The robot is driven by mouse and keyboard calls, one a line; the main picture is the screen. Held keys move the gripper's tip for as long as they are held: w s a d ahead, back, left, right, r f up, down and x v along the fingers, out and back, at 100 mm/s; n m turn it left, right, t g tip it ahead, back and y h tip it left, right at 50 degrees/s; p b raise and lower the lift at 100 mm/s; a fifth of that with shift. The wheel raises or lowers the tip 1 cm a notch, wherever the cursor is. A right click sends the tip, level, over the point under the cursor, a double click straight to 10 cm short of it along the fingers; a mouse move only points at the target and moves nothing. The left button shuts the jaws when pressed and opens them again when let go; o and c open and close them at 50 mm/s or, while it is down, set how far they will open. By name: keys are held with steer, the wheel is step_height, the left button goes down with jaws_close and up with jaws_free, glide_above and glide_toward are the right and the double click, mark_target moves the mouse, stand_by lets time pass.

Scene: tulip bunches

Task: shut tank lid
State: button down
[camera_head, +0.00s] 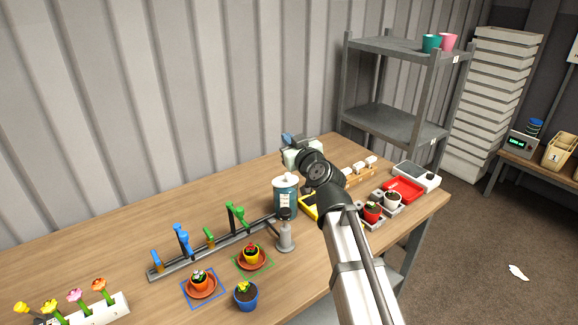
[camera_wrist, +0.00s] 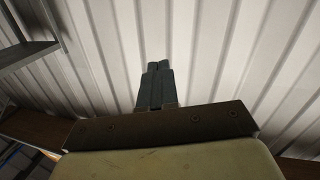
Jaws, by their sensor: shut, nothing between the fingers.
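My gripper (camera_head: 287,138) is raised over the back of the table near the corrugated wall. In the wrist view its two dark fingers (camera_wrist: 154,85) are together with nothing between them, facing the wall. A teal canister (camera_head: 286,200) with a pale lid (camera_head: 286,180) and a label stands upright on the table, below and left of my wrist. Its lid appears to sit on top. My gripper is apart from it. No other thing in view is clearly a tank with a lid; my arm hides part of the table behind it.
A grey rail (camera_head: 215,248) with blue and green valves lies left of the canister. A grey bottle (camera_head: 286,236) stands in front. Potted flowers (camera_head: 199,281) sit at the front. A red tray (camera_head: 404,190) and a white scale (camera_head: 416,176) are right. A shelf (camera_head: 400,122) stands behind.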

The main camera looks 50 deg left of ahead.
steer(key=w+a+r+n+g+h, duration=0.1)
steer(key=a+r+n+h, duration=0.1)
steer(key=a+r, duration=0.4)
steer(key=w+a+r+n+g+h, duration=0.2)
steer(key=a+r, duration=0.2)
steer(key=a, duration=0.5)
steer(key=m+g+h, duration=0.1)
steer(key=m+h, duration=0.2)
steer(key=h, duration=0.8)
glide_above(287, 173)
steer(key=f, duration=1.8)
steer(key=shift+a+f, duration=0.25)
steer(key=shift+f, duration=0.05)
steer(key=f, duration=0.1)
steer(key=d+f, duration=0.1)
steer(key=shift+f, duration=0.8)
steer(key=shift+d, duration=0.1)
